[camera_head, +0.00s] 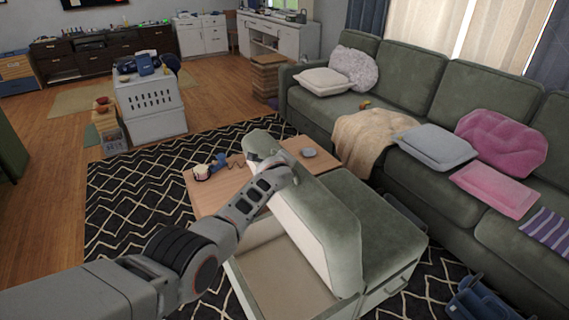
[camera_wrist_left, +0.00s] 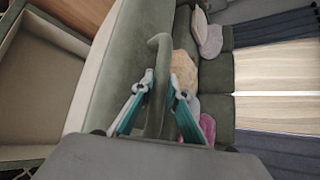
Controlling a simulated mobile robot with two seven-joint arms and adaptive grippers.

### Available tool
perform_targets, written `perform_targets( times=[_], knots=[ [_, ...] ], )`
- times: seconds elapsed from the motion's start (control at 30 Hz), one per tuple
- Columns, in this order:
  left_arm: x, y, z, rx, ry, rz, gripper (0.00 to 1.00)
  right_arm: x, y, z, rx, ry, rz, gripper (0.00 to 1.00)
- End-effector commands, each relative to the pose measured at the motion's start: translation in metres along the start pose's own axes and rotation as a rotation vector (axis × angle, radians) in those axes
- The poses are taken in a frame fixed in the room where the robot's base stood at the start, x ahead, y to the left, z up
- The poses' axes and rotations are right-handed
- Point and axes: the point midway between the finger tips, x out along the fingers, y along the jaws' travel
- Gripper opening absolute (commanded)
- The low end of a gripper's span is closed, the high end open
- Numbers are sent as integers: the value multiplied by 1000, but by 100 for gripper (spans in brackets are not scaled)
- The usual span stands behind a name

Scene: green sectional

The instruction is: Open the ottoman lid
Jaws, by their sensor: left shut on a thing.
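The ottoman (camera_head: 285,290) is in the lower middle of the head view, with its pale storage space showing on the left side. Its green padded lid (camera_head: 318,222) stands steeply tilted up between the open space and the other cushioned part. In the left wrist view the lid (camera_wrist_left: 115,75) rises beside the open box (camera_wrist_left: 35,85). My left gripper (camera_head: 262,158) is at the lid's far upper end. My arm hides part of the lid's edge in the head view. My right gripper is not in view.
A wooden coffee table (camera_head: 220,182) with small items is just beyond the ottoman. A long green sofa (camera_head: 420,90) with pillows and blankets runs along the right. A blue bag (camera_head: 480,300) is at the lower right. Patterned rug (camera_head: 120,205) is clear on the left.

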Motion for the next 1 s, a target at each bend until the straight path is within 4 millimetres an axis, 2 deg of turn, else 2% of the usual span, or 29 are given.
perform_targets(
  times=[0.03, 0.3, 0.33, 0.37, 0.4, 0.77, 1.0],
  knots=[
    [0, -3, 6, 1, -8, -5, 0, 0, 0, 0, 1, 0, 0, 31],
    [0, -4, 6, 0, -7, -6, 0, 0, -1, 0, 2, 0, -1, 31],
    [0, -4, 6, 0, -7, -6, 22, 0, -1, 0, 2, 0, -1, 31],
    [0, -4, 6, 0, -7, -6, 30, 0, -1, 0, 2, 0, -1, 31],
    [0, -3, 5, 0, -6, -5, 32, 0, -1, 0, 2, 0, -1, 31],
    [-1, -3, 2, -1, -2, -3, 32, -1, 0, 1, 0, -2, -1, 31],
    [-10, -18, 11, -4, -3, -4, 32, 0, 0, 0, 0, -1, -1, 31]
  ],
)
